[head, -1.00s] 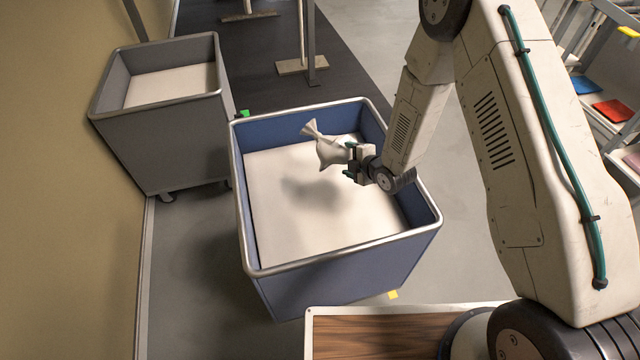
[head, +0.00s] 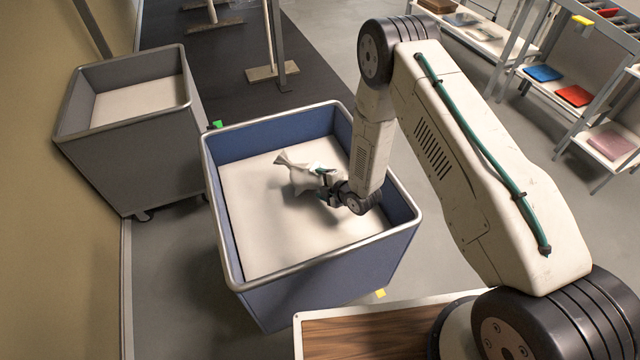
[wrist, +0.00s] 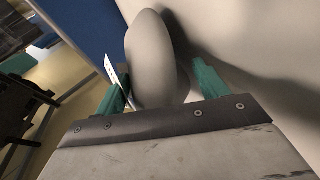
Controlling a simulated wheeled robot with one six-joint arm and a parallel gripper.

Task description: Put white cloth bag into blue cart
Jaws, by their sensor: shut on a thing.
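The white cloth bag (head: 303,178) with a tied, flared neck is in my gripper (head: 326,183), inside the outline of the blue cart (head: 316,283) in the head view. The bag's shadow lies on the cart's pale floor close by, so the bag looks low in the cart; whether it touches the floor I cannot tell. In the wrist view the bag (wrist: 152,62) sits between the green fingers of my gripper (wrist: 165,85), with a white tag beside the left finger. The gripper is shut on the bag.
A grey cart (head: 135,150) with a pale floor stands at the left by the wall. Shelves (head: 560,90) with blue, red and pink folded items stand at the right. A wooden-topped surface (head: 365,330) is in front. The blue cart holds nothing else visible.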

